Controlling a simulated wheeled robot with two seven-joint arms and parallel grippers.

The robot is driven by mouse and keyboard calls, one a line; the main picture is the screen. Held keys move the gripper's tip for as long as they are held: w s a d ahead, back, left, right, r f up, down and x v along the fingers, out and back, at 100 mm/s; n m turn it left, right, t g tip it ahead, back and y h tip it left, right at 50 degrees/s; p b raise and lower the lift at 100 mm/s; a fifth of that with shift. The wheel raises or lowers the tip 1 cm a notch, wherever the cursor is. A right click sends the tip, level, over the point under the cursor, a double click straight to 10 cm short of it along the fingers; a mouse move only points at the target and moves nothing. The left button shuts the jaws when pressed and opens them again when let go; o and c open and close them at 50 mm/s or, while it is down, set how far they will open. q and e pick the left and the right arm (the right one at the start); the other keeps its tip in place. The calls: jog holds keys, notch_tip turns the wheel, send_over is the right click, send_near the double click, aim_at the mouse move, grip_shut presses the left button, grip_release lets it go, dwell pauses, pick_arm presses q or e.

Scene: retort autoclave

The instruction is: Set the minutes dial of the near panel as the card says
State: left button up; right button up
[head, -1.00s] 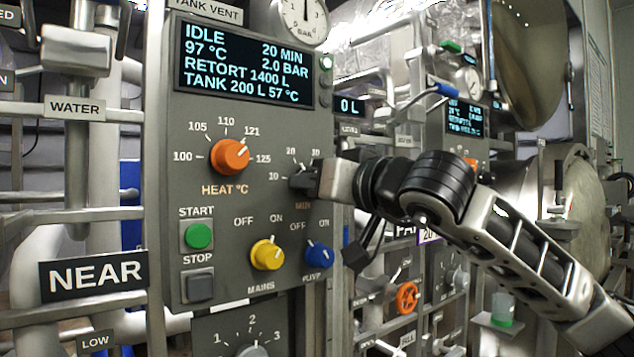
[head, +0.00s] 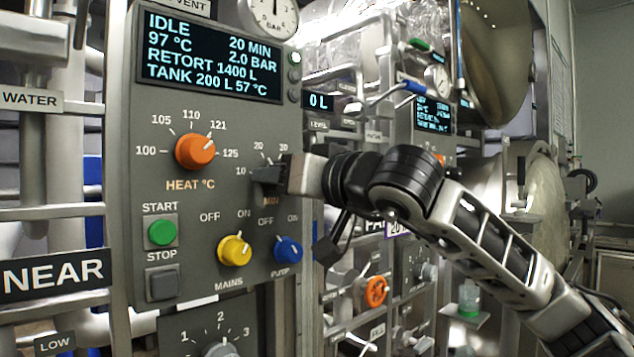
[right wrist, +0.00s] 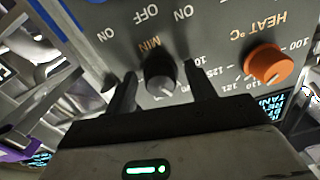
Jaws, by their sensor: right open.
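The near panel (head: 215,120) is grey, and its screen (head: 212,52) reads IDLE, 97 °C, 20 MIN, 2.0 BAR. The black minutes dial, marked MIN, shows in the right wrist view (right wrist: 160,72), with a white pointer line. Its scale reads 10, 20 and 30. In the head view my right gripper (head: 272,176) largely hides it. In the right wrist view my right gripper (right wrist: 160,88) is open, one finger on each side of the dial; I cannot tell whether they touch it. A purple-edged card (head: 397,227) showing "20" is partly hidden behind my arm. My left gripper is not in view.
The orange heat knob (head: 195,151) is left of the minutes dial. The yellow mains knob (head: 234,250) and blue pump knob (head: 288,249) sit below it. A green start button (head: 161,233) is at lower left. Pipes and a second panel stand behind my right arm.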

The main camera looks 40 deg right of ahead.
pick_arm(q)
jog(key=b, duration=0.2)
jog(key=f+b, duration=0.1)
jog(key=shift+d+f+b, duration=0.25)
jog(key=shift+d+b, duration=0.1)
pick_arm(e)
jog(key=s+d, duration=0.1)
jog(key=s, duration=1.4)
jog(key=shift+s, duration=0.25)
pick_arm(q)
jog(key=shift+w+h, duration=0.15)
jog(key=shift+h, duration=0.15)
pick_arm(e)
jog(key=shift+d, duration=0.1)
